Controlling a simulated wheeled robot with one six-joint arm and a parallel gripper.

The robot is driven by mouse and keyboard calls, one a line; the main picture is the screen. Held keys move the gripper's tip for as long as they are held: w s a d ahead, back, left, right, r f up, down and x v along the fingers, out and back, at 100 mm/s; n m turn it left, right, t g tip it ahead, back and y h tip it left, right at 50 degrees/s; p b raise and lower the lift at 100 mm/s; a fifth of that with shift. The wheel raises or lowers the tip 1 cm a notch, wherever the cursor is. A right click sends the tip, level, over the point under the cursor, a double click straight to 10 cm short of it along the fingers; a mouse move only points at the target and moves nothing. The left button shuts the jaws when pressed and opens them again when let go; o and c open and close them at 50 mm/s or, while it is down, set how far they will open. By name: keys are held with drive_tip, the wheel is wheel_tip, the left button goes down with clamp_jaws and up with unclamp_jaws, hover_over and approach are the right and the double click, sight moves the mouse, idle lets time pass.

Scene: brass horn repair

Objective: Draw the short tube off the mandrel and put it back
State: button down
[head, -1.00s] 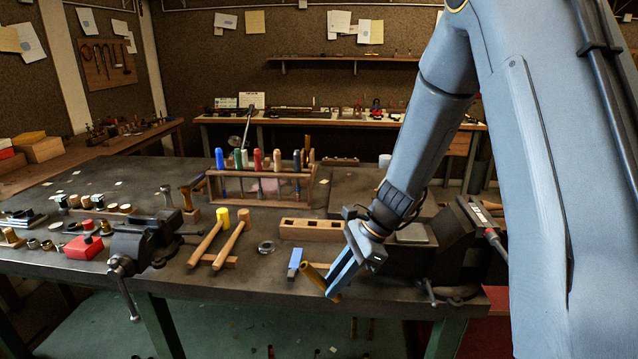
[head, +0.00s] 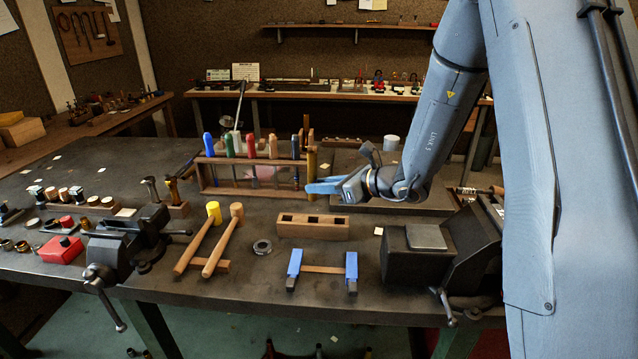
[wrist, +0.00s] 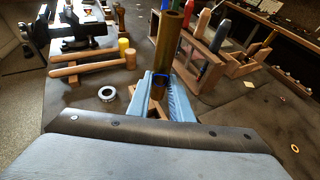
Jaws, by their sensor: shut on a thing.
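My gripper (head: 318,187) is shut on an upright brass tube (head: 311,172), in front of the right end of the tool rack in the head view. In the wrist view the tube (wrist: 168,42) rises between the two blue fingers of my gripper (wrist: 165,86). Its open upper end is at the top edge. Its lower part is partly hidden by the fingers. I cannot pick out the mandrel for certain in either view.
A wooden block with square holes (head: 313,227) and a blue-ended wooden stand (head: 322,269) are in front. Mallets (head: 222,243) and a metal ring (head: 262,247) lie left. The tool rack (head: 250,187) stands behind.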

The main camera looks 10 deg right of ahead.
idle(0.4)
drive_tip(key=shift+f+b, duration=2.5)
drive_tip(key=shift+f, duration=0.35)
drive_tip(key=shift+f+b, duration=1.05)
drive_tip(key=shift+b, duration=0.3)
drive_tip(key=shift+s+f, duration=0.1)
